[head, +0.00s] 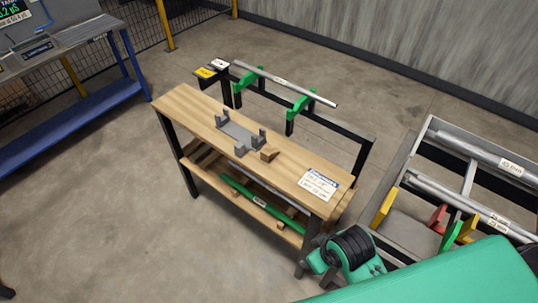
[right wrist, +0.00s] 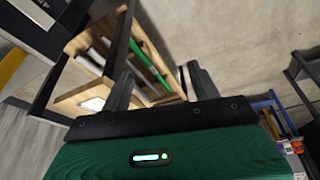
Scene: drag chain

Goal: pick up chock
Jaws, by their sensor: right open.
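The chock (head: 269,155) is a small brown wedge. It lies on the wooden bench top (head: 185,100), beside the grey cradle with upright posts (head: 240,134), in the head view. My right gripper (right wrist: 160,84) is open in the right wrist view, with nothing between its two dark fingers. My green and black right arm comes in at the bottom right of the head view, near the bench's front right end and apart from the chock. I cannot make out the chock in the right wrist view. My left gripper is not in view.
A grey bar (head: 285,84) rests on green brackets behind the bench. A green bar (head: 255,198) lies on the lower shelf. A rack with grey pipes (head: 455,190) stands at the right. A blue workbench (head: 80,117) is at the left. Floor left of the bench is clear.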

